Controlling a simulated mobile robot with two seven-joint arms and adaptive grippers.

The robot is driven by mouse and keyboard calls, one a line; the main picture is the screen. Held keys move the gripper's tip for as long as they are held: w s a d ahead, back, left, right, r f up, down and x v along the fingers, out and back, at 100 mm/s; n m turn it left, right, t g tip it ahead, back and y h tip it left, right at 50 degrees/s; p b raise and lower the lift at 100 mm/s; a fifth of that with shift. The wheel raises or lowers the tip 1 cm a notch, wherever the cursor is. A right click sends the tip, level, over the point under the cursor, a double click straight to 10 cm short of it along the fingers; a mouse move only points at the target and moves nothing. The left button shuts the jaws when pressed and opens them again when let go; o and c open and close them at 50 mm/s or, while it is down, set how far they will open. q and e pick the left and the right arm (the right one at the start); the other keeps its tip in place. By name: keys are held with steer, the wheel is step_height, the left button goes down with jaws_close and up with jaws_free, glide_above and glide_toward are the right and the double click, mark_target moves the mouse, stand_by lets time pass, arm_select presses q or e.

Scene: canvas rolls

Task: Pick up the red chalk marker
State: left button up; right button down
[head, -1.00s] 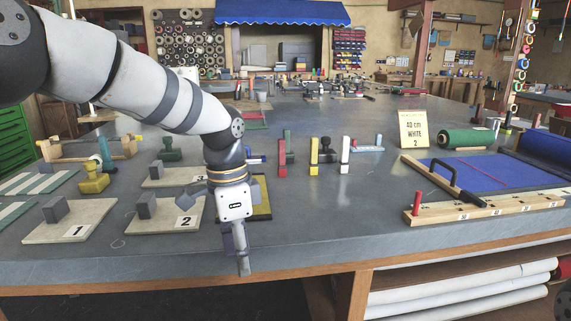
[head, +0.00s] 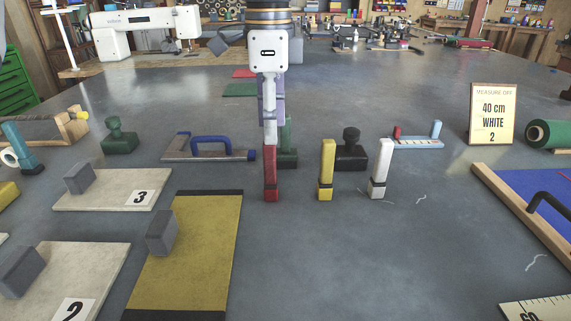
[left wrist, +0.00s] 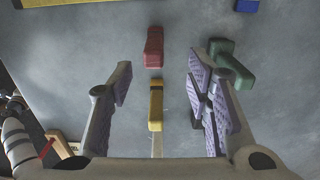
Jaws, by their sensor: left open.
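The red chalk marker (head: 270,175) stands upright on the grey table, left of a yellow marker (head: 326,170) and a white marker (head: 381,168). My left gripper (head: 271,134) points down, its fingers overlapping the red marker's top in the head view. In the left wrist view the gripper (left wrist: 160,78) is open and empty. There the red marker (left wrist: 153,50) shows just beyond the gap between the fingertips, and the yellow marker (left wrist: 156,108) lies within the gap's line. Contact cannot be told. My right gripper is not in view.
A green block-like object (head: 288,150) stands close behind the red marker, near the right finger in the wrist view. A black stamp (head: 350,152) and a blue-handled tool (head: 210,148) are nearby. A yellow mat (head: 195,265) lies front left. The table front centre is clear.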

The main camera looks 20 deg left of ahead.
mark_target(271, 183)
arm_select(q)
steer(key=f, duration=0.7)
steer(key=s+f, duration=0.1)
steer(key=f, duration=0.2)
steer(key=shift+f, duration=0.35)
steer(key=shift+w, duration=0.1)
jaws_close()
